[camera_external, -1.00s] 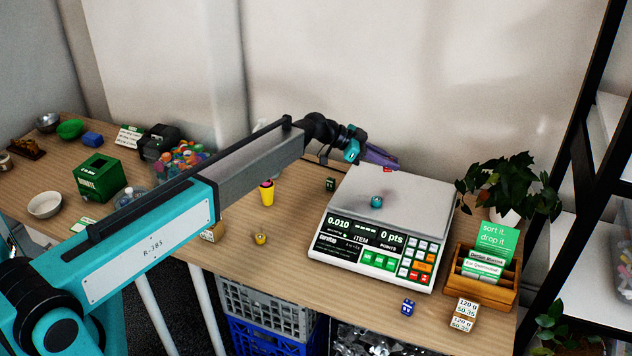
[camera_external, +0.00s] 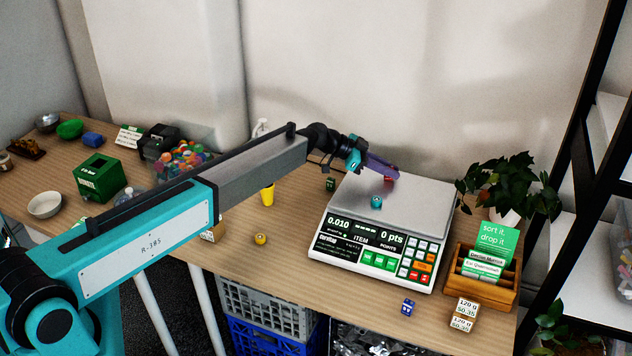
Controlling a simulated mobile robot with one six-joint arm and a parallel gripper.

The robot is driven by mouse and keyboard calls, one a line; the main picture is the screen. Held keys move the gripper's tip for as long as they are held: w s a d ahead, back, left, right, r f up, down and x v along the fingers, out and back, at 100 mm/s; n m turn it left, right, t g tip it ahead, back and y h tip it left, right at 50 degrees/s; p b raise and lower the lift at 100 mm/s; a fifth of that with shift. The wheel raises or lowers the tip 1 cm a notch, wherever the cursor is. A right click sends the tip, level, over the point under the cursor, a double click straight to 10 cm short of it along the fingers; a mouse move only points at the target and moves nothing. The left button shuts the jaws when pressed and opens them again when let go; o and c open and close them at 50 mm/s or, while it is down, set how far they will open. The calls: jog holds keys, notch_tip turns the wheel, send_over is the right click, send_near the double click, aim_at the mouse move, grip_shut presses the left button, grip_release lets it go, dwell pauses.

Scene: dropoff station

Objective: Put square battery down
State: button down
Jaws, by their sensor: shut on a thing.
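My gripper (camera_external: 392,175) with purple fingers is above the back part of the scale's plate. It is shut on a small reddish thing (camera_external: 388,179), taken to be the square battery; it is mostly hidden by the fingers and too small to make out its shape. I cannot tell whether it touches the plate. The scale (camera_external: 436,205) has a grey plate and a display reading 0.010 and 0 pts. A small teal piece (camera_external: 376,202) sits on the plate in front of my gripper.
A dark green piece (camera_external: 330,184), a yellow piece (camera_external: 260,239) and a blue piece (camera_external: 408,307) lie on the table around the scale. A wooden card holder (camera_external: 487,290) and a plant (camera_external: 510,185) stand at the right. The plate's right side is clear.

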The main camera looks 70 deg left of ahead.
jog(key=shift+f+b, duration=0.15)
jog(key=shift+b, duration=0.15)
jog(key=c, duration=1.7)
grip_release()
jog(key=shift+c, duration=0.2)
jog(key=shift+r+p, duration=0.2)
jog(key=shift+p, duration=0.1)
jog(key=shift+s+a, duration=0.1)
jog(key=shift+s, duration=0.15)
jog(key=b+v, duration=0.3)
jog(key=v, duration=0.6)
jog(key=shift+s+a+r+b, duration=0.1)
jog(key=shift+s+r+b, duration=0.05)
jog(key=shift+s+b, duration=0.25)
jog(key=shift+v, duration=0.85)
